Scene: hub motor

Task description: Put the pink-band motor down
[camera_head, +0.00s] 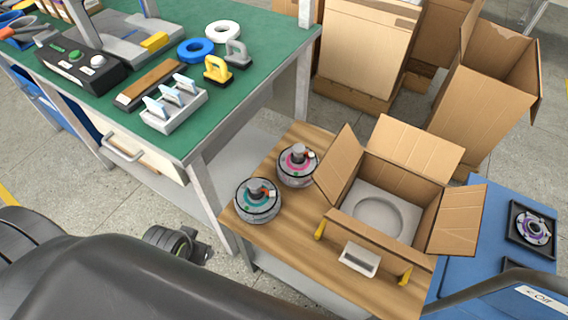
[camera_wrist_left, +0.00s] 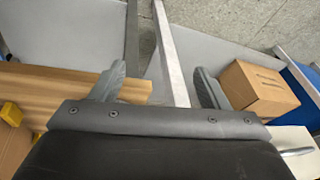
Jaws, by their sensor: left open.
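The pink-band motor (camera_head: 297,166) stands upright on the small wooden table (camera_head: 285,245), with no gripper touching it. A teal-band motor (camera_head: 257,201) stands just in front and to its left. To their right is an open cardboard box (camera_head: 375,195) with a round-recessed grey insert (camera_head: 381,213); the recess is empty. My left gripper (camera_wrist_left: 163,80) is open in the left wrist view, with nothing between its fingers. No motor shows in that view. My right gripper is not in view.
A green-topped bench (camera_head: 200,110) with tape rolls, clamps and a white rack stands at the left. A white block (camera_head: 359,259) lies at the box's front. A blue surface at the right holds a purple-ringed part (camera_head: 532,228). Empty cartons stand behind.

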